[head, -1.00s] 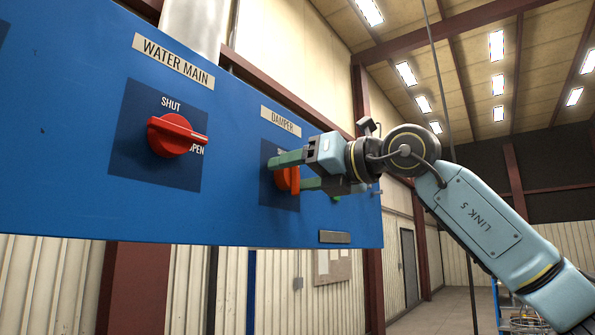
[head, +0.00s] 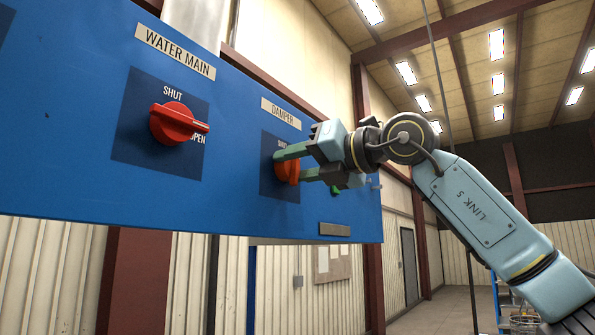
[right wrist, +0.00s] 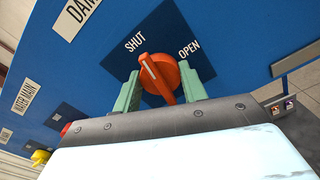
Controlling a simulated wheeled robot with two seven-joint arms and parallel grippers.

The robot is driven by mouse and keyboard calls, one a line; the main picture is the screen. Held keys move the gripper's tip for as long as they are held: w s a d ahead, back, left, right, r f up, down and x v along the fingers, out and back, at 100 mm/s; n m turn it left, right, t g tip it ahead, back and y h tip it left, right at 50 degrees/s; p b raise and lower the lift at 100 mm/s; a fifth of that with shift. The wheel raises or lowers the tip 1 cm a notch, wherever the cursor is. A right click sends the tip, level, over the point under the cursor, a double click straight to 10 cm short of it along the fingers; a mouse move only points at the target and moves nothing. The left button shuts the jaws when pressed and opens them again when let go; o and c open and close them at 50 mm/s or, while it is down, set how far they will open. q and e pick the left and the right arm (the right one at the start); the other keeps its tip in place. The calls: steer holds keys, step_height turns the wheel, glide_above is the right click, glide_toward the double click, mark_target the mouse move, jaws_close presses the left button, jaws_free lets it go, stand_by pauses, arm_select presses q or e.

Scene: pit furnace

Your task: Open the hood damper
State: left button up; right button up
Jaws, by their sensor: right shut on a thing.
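The damper knob (head: 284,169) is orange and sits on a dark blue square under the DAMPER label (head: 281,111) on the blue panel. In the right wrist view, the damper knob (right wrist: 165,82) has a white pointer line aimed up-left at the word SHUT (right wrist: 134,42); the word OPEN (right wrist: 189,50) is to its right. My right gripper (head: 292,164) reaches in from the right and is shut on the knob. In the wrist view its green fingers (right wrist: 160,88) stand on either side of the knob. My left gripper is not in view.
The red water main knob (head: 178,123) is left of the damper knob, its white mark pointing right near OPEN. A blank grey plate (head: 334,229) is lower on the panel (head: 200,215).

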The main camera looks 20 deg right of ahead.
steer(key=m+b, duration=0.2)
steer(key=m, duration=0.1)
steer(key=shift+f+m, duration=0.1)
steer(key=shift+m, duration=0.3)
steer(key=m+b, duration=0.2)
steer(key=m, duration=0.2)
steer(key=shift+m, duration=0.3)
steer(key=m+b, duration=0.2)
steer(key=m, duration=0.2)
steer(key=shift+m+b, duration=0.8)
steer(key=shift+m, duration=0.9)
steer(key=o, duration=1)
steer(key=shift+d, duration=0.1)
